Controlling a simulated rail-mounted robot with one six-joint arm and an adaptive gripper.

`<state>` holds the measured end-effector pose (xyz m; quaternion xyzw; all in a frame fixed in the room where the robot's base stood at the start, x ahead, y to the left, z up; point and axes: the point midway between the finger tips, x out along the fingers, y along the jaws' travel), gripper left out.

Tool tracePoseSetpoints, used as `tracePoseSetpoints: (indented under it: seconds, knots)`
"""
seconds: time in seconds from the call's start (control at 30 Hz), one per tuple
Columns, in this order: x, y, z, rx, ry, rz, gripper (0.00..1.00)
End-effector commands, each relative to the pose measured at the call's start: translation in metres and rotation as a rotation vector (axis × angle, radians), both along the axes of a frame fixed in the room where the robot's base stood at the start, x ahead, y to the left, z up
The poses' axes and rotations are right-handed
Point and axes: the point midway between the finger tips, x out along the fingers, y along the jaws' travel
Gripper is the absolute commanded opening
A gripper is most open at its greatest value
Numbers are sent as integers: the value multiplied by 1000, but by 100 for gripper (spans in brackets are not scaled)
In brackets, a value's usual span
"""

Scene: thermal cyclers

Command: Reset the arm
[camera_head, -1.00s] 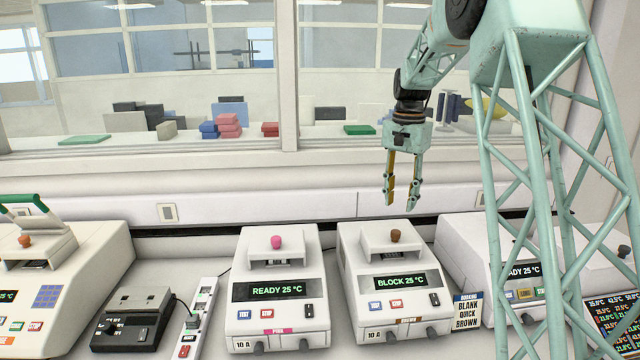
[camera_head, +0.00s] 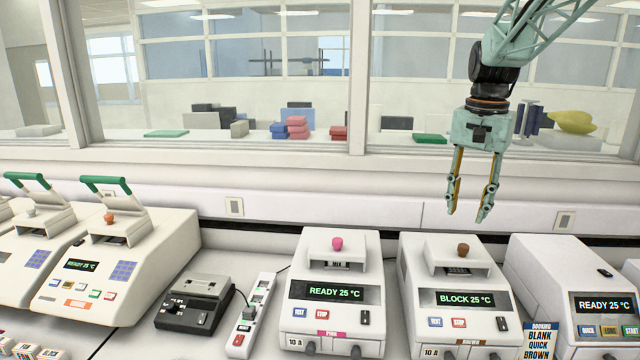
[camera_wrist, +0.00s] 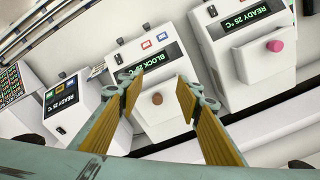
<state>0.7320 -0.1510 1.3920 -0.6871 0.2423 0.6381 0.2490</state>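My gripper (camera_head: 470,212) hangs pointing down in the head view, above and behind the cycler with the brown knob. Its two fingers are apart with nothing between them. The wrist view also shows my gripper (camera_wrist: 158,90) open, with the brown-knob cycler (camera_wrist: 160,112) seen between and beyond the fingers. My arm (camera_head: 515,45) reaches in from the top right.
Below stand a pink-knob cycler (camera_head: 331,318) reading READY, the brown-knob cycler (camera_head: 455,325) reading BLOCK, and another READY cycler (camera_head: 560,270). Two open-lidded cyclers, a small black device (camera_head: 195,302) and a power strip (camera_head: 248,320) are left. A booking card (camera_head: 540,342) stands front right.

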Motion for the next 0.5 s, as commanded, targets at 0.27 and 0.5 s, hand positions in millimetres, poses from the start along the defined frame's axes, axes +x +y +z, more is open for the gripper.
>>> tracePoseSetpoints:
  seconds: [0.27, 0.5]
  knots:
    - [-45, 25, 13, -10, -28, 72, 32]
    - [-84, 45, 21, -19, -51, 136, 32]
